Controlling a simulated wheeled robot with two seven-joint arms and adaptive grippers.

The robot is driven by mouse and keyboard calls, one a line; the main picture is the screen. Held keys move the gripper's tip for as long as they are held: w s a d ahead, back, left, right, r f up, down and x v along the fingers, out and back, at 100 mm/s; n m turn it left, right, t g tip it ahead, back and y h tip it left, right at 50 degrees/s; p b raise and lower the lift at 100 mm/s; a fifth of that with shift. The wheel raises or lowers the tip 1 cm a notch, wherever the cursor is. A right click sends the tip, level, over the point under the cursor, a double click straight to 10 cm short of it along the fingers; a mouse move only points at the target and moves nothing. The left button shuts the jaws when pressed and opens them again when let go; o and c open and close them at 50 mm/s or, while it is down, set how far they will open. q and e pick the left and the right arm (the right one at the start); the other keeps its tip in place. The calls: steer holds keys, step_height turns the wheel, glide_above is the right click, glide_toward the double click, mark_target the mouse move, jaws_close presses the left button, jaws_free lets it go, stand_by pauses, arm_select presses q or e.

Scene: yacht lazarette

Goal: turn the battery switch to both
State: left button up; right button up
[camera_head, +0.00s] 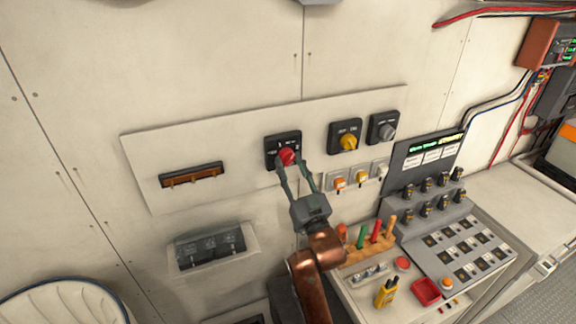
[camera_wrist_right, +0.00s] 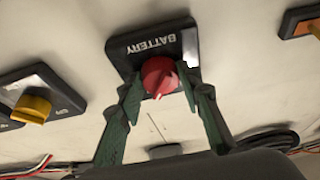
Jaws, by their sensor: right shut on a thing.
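The battery switch is a black square plate (camera_head: 273,142) with a red knob (camera_head: 287,157) on the wall panel in the head view. In the right wrist view the plate (camera_wrist_right: 152,44) reads "BATTERY" upside down, and the red knob (camera_wrist_right: 160,77) shows below the lettering. My right gripper (camera_head: 293,165) reaches up to the switch, its green fingers on either side of the red knob. In the wrist view the gripper (camera_wrist_right: 160,88) is shut on the knob. The knob's pointer and position marks are too small or covered to read. My left gripper is not in view.
A yellow-knob switch (camera_head: 347,142) and a grey-knob switch (camera_head: 384,128) sit right of the battery switch. Small orange and white switches (camera_head: 340,183) are below them. A console (camera_head: 465,250) with tools and buttons stands at lower right. The wall panel left of the switch holds a fuse strip (camera_head: 191,174).

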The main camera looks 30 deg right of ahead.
steer(key=shift+d+r+n+y+p, duration=0.1)
steer(key=shift+r+n+y+p, duration=0.1)
steer(key=shift+n+y+p, duration=0.6)
steer(key=shift+n+p, duration=0.45)
steer(key=shift+n, duration=0.35)
steer(key=shift+f, duration=0.1)
steer(key=o, duration=1.2)
steer(key=shift+c, duration=0.2)
steer(key=shift+f, duration=0.1)
steer(key=v, duration=1.2)
